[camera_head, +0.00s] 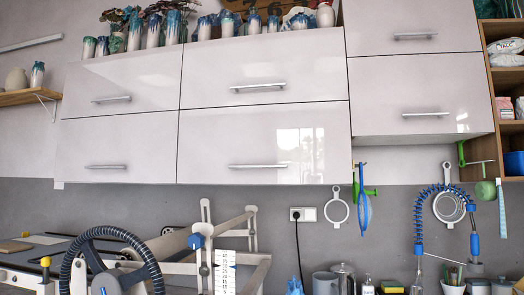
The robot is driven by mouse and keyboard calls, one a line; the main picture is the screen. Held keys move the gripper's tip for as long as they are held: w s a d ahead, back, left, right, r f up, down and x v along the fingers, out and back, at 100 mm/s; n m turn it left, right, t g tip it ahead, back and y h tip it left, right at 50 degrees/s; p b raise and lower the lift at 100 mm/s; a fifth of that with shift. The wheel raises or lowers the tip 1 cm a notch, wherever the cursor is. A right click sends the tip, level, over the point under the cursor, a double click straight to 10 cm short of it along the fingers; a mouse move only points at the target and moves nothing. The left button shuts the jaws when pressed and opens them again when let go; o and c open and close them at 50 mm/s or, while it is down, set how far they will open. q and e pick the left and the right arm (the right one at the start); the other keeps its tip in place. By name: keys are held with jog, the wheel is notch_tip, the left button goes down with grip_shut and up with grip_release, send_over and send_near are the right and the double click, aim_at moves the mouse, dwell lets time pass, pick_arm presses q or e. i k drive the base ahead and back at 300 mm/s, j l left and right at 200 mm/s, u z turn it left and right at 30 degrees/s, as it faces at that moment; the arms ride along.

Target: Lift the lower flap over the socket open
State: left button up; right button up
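The lower flap over the socket (230,135) is a glossy white cabinet front, and it is closed. Its silver bar handle (257,166) runs horizontally near the bottom edge. The flap's surface reflects a bright window on its right half. The white socket (302,214) is on the grey wall below the flap's right part, with a black cable plugged in. Neither of my grippers shows in the head view.
Closed flaps adjoin it above (290,75), left (130,140) and right (415,95). Vases (172,28) stand on top. A slab roller with a black wheel (110,232) stands below left.

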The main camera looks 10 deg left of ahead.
aim_at(306, 143)
jog(key=i+z, duration=0.15)
jog(key=i, duration=0.25)
jog(key=i+j+z, duration=0.2)
jog(key=i, duration=0.2)
jog(key=i+j+z, duration=0.15)
jog(key=i, duration=0.3)
